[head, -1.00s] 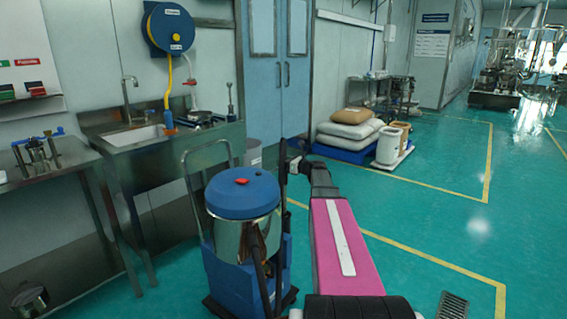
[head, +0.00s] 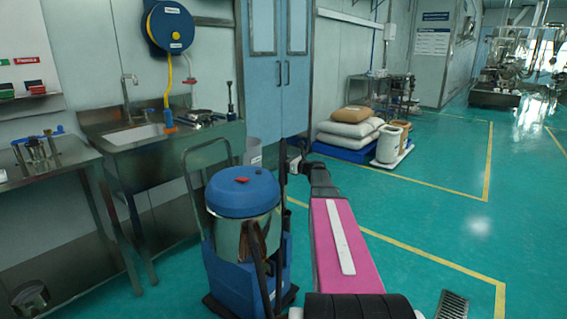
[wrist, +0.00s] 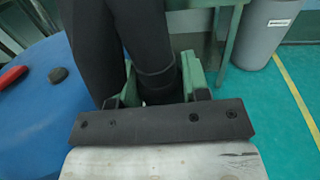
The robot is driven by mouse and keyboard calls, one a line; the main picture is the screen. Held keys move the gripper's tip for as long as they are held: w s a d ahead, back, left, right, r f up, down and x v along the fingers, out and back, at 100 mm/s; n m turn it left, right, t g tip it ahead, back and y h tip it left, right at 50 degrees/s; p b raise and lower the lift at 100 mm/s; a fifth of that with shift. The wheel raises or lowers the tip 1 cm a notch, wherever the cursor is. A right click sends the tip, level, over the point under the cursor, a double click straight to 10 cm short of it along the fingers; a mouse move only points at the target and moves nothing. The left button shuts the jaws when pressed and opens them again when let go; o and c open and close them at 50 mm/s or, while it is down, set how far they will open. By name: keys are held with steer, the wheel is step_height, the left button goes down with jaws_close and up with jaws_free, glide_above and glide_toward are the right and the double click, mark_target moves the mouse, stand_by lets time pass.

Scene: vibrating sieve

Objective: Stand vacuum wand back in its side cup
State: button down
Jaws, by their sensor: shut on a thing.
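The vacuum wand (wrist: 148,40) is a black tube, with a ring around it near my gripper, in the wrist view. My gripper (wrist: 158,88) has green fingers, one on each side of the tube, and is shut on it. In the head view my gripper (head: 293,166) is just right of the vacuum cleaner (head: 243,197), above its blue base. The wand (head: 283,158) shows there as a thin, dark upright line. The vacuum has a blue lid, a shiny metal drum and a black hose (head: 259,258) in front. I cannot make out the side cup or the wand's lower end.
A steel push handle (head: 190,165) rises behind the vacuum. A steel sink (head: 150,140) and a workbench (head: 60,165) stand left. A grey bin (wrist: 262,35) is beyond my gripper. Sacks (head: 345,132) lie on a blue pallet.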

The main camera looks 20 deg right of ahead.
stand_by(0.3)
steer(key=c, duration=0.5)
jaws_free()
steer(key=v, duration=1)
steer(key=shift+s+d, duration=0.25)
steer(key=shift+d, duration=0.1)
